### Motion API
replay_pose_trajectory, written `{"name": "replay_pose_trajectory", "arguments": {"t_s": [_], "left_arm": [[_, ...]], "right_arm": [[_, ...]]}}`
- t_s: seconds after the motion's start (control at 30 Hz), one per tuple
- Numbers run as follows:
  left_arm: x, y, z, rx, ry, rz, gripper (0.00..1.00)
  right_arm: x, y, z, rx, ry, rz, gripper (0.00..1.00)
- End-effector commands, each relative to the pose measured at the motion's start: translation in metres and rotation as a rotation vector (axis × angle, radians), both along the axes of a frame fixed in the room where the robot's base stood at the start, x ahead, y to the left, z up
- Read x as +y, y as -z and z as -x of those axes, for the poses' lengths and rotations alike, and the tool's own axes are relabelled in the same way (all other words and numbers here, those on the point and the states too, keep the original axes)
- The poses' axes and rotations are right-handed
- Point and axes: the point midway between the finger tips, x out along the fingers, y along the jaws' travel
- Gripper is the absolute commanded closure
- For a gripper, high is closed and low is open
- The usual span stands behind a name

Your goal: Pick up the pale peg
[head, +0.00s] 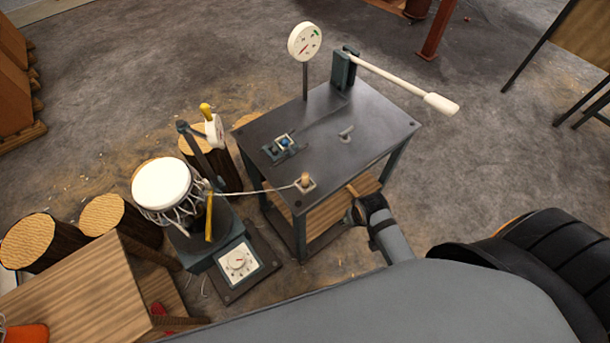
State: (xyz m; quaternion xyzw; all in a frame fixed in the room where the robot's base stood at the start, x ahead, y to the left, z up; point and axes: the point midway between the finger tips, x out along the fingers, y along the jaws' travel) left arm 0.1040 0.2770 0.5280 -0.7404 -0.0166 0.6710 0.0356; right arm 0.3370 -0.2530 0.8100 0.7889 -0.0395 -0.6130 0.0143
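A small pale wooden peg (305,179) stands upright in a square socket block at the near corner of the dark metal table (325,115). A pale cord (255,191) runs from the peg's block towards the white-headed goblet drum (161,184) on the left. A grey arm comes in from the lower right, and its dark end, apparently my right gripper (357,207), is beside the table's near edge, right of the peg and apart from it. A tan piece shows at its tip; I cannot tell what it is or how the fingers stand. My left gripper is not in view.
A white-handled lever (403,82) and a round dial (305,41) rise at the table's back. A small blue-centred fixture (283,146) and a metal hook (346,132) are on top. A dial box (238,262), logs (102,213) and a wooden bench (90,295) crowd the left.

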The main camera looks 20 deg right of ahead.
Motion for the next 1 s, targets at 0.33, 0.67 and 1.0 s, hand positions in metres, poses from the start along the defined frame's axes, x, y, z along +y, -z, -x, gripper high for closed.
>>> {"name": "replay_pose_trajectory", "arguments": {"t_s": [0.33,0.67,1.0], "left_arm": [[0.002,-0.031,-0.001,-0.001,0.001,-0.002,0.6],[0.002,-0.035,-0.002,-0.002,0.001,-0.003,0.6],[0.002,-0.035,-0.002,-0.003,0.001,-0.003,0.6]], "right_arm": [[0.021,-0.104,-0.056,0.012,0.515,-0.128,0.5],[0.069,-0.117,-0.133,0.103,1.137,-0.24,0.5],[0.102,-0.128,-0.168,0.146,1.444,-0.243,0.5]]}}
